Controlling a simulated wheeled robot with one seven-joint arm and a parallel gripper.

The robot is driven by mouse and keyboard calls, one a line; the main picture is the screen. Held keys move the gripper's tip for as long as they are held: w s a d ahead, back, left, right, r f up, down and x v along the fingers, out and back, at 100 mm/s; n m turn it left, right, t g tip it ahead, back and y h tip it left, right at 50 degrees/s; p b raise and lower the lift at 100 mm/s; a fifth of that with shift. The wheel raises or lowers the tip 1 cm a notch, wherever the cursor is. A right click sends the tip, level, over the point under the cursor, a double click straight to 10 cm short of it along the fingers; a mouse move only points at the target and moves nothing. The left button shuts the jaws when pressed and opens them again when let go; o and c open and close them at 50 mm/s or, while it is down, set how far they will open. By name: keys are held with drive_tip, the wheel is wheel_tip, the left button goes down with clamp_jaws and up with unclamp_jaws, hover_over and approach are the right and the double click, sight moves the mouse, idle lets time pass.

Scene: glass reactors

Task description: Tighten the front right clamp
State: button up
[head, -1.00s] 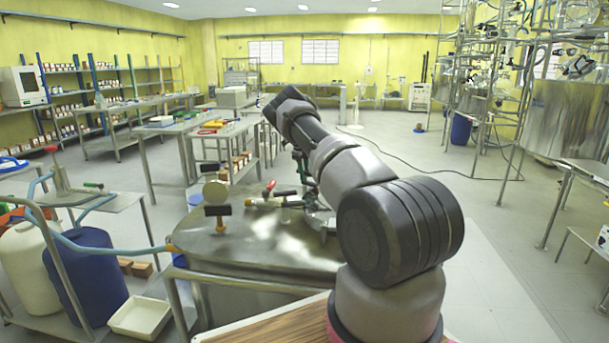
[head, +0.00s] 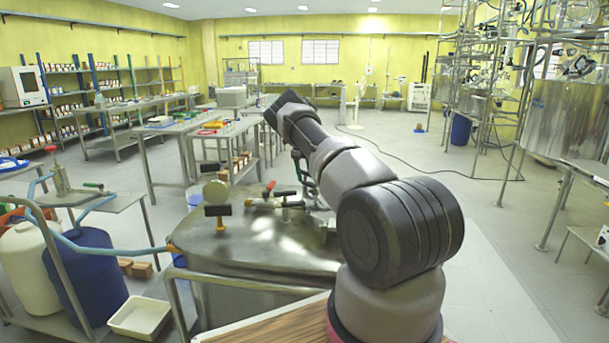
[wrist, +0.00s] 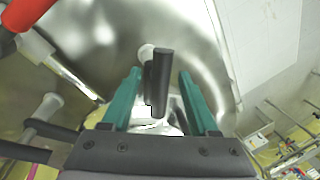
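In the wrist view, my gripper (wrist: 160,76) has two green fingers spread apart. A clamp's black handle bar (wrist: 162,80) stands between them, with a visible gap on each side. The clamp's metal body lies below it, partly hidden by the gripper's dark base. My arm covers the right part of the lid, so the clamp at my gripper is mostly hidden there.
A red-handled valve (head: 268,188) rises from the lid, and a red part also shows at the upper left of the wrist view (wrist: 24,12). A pale blue hose (head: 110,248) runs to the lid's left edge. Open floor lies to the right.

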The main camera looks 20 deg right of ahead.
wheel_tip(320, 180, up, 10)
drive_tip(key=a, duration=0.2)
drive_tip(key=shift+s+r, duration=0.25)
drive_tip(key=shift+s, duration=0.1)
idle(0.5)
